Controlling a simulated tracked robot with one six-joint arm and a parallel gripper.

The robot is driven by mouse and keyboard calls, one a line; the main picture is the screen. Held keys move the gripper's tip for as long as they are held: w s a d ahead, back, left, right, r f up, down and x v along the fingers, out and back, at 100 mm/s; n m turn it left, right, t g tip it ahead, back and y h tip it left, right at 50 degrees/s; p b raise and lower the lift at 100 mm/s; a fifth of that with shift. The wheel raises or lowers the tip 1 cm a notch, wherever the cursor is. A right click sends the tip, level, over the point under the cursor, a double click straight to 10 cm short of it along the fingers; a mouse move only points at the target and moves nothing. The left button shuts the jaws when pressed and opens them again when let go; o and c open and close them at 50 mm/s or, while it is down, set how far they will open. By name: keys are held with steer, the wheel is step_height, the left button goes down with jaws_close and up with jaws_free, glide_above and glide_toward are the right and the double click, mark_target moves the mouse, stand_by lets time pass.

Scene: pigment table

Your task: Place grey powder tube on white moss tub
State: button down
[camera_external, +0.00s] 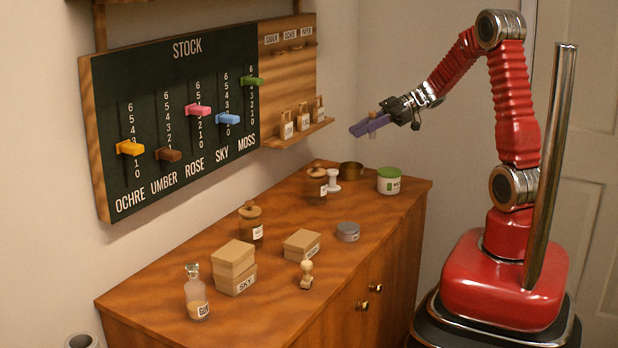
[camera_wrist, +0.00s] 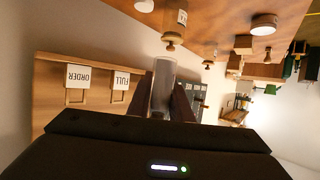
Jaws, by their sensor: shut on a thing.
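My gripper (camera_external: 371,123) is raised in the air, above and a little left of the tub, and is shut on a slim pale grey tube. In the wrist view the tube (camera_wrist: 163,86) stands between the two dark fingers. In the external view only its tan top and a faint part below the fingers show. The white moss tub (camera_external: 389,185), white with a green lid and a partly readable label, stands upright on the cabinet top near its far right corner. The tube is clear of the tub.
A brass dish (camera_external: 351,170), a white spool (camera_external: 333,181) and a brown jar (camera_external: 317,186) stand left of the tub. A grey tin (camera_external: 348,232) sits nearer. The cabinet top's right front is clear.

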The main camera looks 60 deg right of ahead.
glide_above(379, 172)
steer(key=shift+d+f, duration=0.1)
steer(key=shift+f, duration=0.25)
steer(key=shift+f, duration=3.1)
steer(key=shift+f, duration=0.1)
steer(key=shift+f, duration=1.8)
steer(key=shift+f, duration=0.1)
steer(key=c, duration=1.6)
jaws_free()
